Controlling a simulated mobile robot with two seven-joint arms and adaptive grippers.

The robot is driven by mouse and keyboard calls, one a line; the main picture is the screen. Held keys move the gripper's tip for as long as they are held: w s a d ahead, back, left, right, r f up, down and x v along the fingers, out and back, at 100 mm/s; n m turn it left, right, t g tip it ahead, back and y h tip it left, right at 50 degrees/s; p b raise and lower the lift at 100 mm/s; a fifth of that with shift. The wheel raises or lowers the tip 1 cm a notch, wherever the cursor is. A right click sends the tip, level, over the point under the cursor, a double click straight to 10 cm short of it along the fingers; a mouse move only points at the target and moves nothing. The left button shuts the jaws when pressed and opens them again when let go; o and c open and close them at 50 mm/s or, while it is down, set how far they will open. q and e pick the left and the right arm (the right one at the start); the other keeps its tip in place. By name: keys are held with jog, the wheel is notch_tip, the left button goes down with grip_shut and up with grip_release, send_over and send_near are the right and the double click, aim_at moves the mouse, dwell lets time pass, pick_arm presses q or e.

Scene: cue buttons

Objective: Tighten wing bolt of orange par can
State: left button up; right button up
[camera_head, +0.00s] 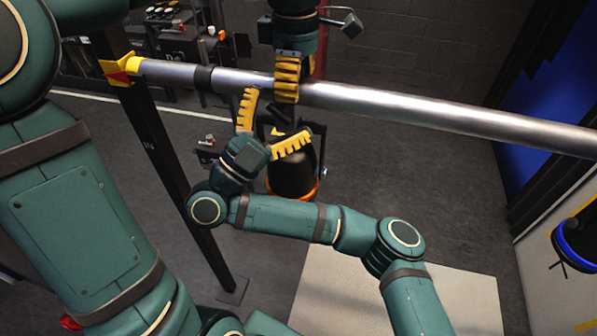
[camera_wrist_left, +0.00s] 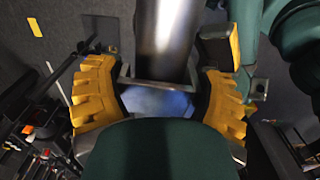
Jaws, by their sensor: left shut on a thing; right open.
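The par can (camera_head: 291,178) is a black lamp with an orange rim, hanging below the silver pipe (camera_head: 420,108). Its yoke (camera_head: 321,150) shows at its right side. My left gripper (camera_head: 287,80) reaches down from above with its yellow fingers around the pipe, shut on it just above the lamp. In the left wrist view its fingers (camera_wrist_left: 160,100) flank the pipe (camera_wrist_left: 168,35). My right gripper (camera_head: 272,124) is open beneath the pipe, its fingers spread in front of the upper part of the lamp. I cannot make out the wing bolt; the clamp is mostly hidden by the grippers.
A black upright stand (camera_head: 160,150) with a yellow-and-red bracket (camera_head: 119,69) carries the pipe's left end. A blue panel (camera_head: 530,115) is at the right. Equipment (camera_head: 180,30) stands at the back left. A pale mat (camera_head: 340,290) lies on the floor below.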

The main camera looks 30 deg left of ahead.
jog(key=n+t+y, duration=0.2)
jog(key=n+y, duration=0.2)
jog(key=n, duration=0.2)
jog(key=shift+w, duration=0.1)
jog(key=n+t+y, duration=0.1)
jog(key=n+y, duration=0.5)
jog(key=shift+n+y, duration=0.3)
jog(key=shift+y, duration=0.1)
jog(key=a+v, duration=0.1)
jog(key=v, duration=1.1)
jog(key=w+a+f+n+g+y, duration=0.1)
jog(key=w+f+n+g+y, duration=0.3)
jog(key=f+n+g+y, duration=0.75)
jog(key=w+d+f+g+h, duration=0.1)
jog(key=w+d+f+g, duration=0.1)
jog(key=f, duration=0.4)
jog(key=w+d+f+g+h, duration=0.1)
jog(key=w+d+f+g, duration=0.1)
jog(key=d+f, duration=0.3)
jog(key=shift+w+f, duration=0.5)
jog(key=shift+w, duration=0.1)
